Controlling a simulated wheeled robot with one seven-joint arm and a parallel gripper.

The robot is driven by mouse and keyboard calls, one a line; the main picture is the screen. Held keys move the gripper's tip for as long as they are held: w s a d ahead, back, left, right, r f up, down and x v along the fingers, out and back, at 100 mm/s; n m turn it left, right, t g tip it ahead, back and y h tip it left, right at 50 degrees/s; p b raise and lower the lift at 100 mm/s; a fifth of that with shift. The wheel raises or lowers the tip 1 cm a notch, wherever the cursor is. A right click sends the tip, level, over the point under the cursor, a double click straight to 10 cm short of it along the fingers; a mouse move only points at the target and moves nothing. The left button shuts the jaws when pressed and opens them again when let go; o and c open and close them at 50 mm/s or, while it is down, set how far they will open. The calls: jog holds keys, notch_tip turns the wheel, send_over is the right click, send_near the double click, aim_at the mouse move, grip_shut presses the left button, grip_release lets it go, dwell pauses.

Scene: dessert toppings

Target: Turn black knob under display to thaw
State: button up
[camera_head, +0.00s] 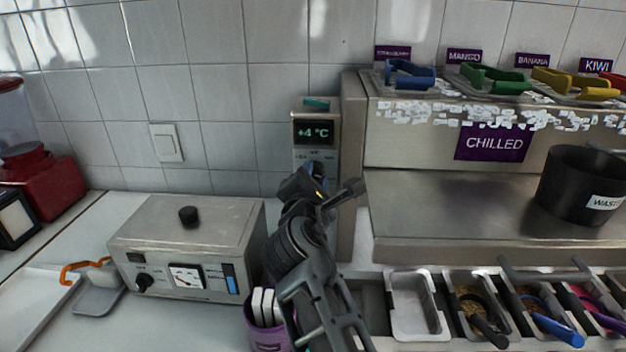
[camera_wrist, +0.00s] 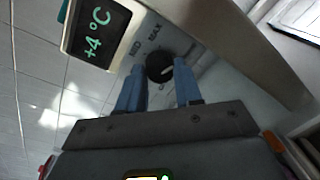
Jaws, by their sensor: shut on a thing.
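A narrow steel control panel (camera_head: 301,157) stands against the left end of the chilled unit. Its dark display (camera_head: 314,131) reads +4 °C in green; the display also shows tilted in the wrist view (camera_wrist: 97,33). The round black knob (camera_wrist: 160,66) under it has a light pointer mark, with printed labels such as MAX around it. My gripper (camera_head: 317,187) is at the panel below the display and hides the knob in the head view. In the wrist view its two blue fingers stand on either side of the knob, shut on it.
A steel box (camera_head: 190,245) with its own knobs and a meter stands left of my arm. A purple cup (camera_head: 267,338) is close beside my arm. Topping trays (camera_head: 415,305) with utensils lie at right, below the chilled unit (camera_head: 440,195) and a black waste bin (camera_head: 577,185).

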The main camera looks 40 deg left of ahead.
jog(key=shift+d+m, duration=0.1)
jog(key=shift+m, duration=0.8)
jog(key=shift+w, duration=0.1)
jog(key=o, duration=1)
jog(key=shift+o, duration=0.2)
jog(key=v, duration=0.8)
jog(key=shift+b, duration=0.4)
jog(key=shift+f, duration=0.1)
